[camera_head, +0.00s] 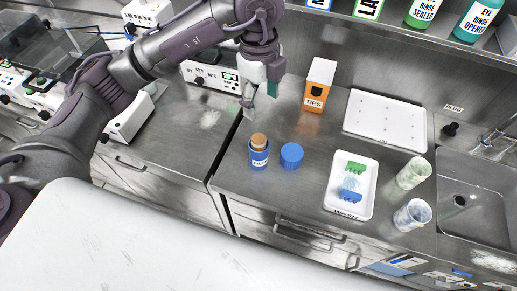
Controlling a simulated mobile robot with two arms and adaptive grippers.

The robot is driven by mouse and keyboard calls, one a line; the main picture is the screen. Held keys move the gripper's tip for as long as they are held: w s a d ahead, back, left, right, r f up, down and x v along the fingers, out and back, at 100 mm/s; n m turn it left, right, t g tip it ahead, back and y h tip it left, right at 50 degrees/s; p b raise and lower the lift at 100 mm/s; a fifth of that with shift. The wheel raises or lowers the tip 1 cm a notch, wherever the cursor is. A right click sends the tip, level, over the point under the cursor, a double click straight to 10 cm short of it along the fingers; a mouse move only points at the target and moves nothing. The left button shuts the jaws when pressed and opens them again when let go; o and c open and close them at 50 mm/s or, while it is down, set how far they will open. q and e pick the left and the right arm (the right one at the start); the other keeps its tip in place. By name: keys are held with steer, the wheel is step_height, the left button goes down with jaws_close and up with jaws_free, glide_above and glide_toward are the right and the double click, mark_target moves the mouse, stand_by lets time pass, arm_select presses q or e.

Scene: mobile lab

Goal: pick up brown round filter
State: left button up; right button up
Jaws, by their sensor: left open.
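The brown round filter (258,141) sits in the mouth of a blue cylindrical container (259,159) with a white label, on the steel counter. Only its round top and upper side show. A blue round lid (291,156) lies on the counter just right of the container. My left gripper (249,108) hangs above and behind the container, pointing down, open and apart from the filter. My right gripper is not in view.
An orange and white TIPS box (319,85) stands behind, right of my gripper. A white tray (370,206) with green and blue items, two clear cups and a sink (477,210) lie to the right. A white perforated tray (386,121) is at the back.

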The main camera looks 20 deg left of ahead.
arm_select(q)
steer(key=p, duration=0.1)
glide_above(258, 137)
steer(key=f, duration=0.8)
steer(key=shift+w+a, duration=0.1)
steer(key=shift+w, duration=0.15)
steer(key=f, duration=0.1)
steer(key=f+p, duration=0.1)
steer(key=f, duration=0.1)
steer(key=f+p, duration=0.1)
steer(key=f, duration=0.1)
steer(key=shift+s, duration=0.35)
steer(key=shift+f, duration=0.25)
steer(key=c, duration=1.2)
jaws_close()
steer(key=shift+r, duration=0.15)
